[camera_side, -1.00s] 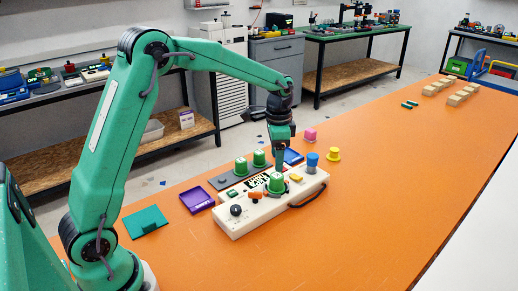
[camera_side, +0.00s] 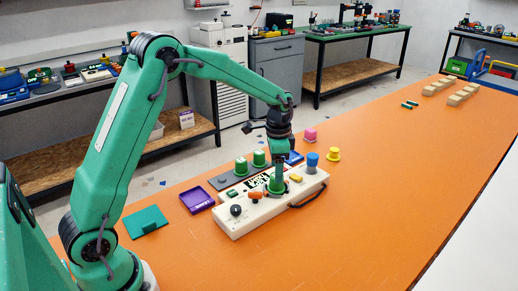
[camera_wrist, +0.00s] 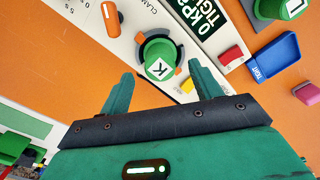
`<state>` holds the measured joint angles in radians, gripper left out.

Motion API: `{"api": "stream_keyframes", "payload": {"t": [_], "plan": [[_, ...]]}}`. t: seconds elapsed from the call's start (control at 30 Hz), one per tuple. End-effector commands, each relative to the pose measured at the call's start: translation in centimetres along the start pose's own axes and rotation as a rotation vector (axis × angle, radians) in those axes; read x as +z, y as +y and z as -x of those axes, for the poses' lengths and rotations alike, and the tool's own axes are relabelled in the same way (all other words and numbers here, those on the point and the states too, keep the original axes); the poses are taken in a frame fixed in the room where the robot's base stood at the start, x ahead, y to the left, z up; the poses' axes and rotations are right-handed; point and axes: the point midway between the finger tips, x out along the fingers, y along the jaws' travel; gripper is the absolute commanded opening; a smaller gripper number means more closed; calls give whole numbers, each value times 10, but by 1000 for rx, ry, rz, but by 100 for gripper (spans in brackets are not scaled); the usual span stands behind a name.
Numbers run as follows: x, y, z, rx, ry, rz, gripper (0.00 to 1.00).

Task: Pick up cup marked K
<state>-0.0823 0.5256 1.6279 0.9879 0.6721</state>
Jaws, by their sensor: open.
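In the side view the green cup (camera_side: 271,186) is partly hidden by my gripper. My gripper (camera_wrist: 161,72) is open and empty. In the wrist view its two fingers point toward the cup, one tip to each side of it. I cannot tell whether a finger touches it. In the side view my gripper (camera_side: 280,168) is directly over or at the cup.
The cream panel box (camera_side: 240,222) has a knob, buttons and a black handle. Two green cups (camera_side: 259,158) stand on a grey plate behind it. Blue (camera_side: 312,160), yellow (camera_side: 333,154) and pink cups (camera_side: 309,134) stand right. A purple tray (camera_side: 197,201) lies left. The orange table's front is clear.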

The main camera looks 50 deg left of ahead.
Motion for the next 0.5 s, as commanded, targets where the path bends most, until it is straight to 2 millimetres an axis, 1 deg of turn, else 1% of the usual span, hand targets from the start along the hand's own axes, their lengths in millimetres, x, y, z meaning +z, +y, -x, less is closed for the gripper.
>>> {"api": "stream_keyframes", "payload": {"t": [0.03, 0.23, 0.33, 0.5], "plan": [[1, 0, -7, 2, -3, 0, 64], [1, 1, -30, 2, -3, 0, 64], [1, 0, -37, 1, -1, 0, 64], [1, 0, -40, 0, 0, 0, 64]]}}
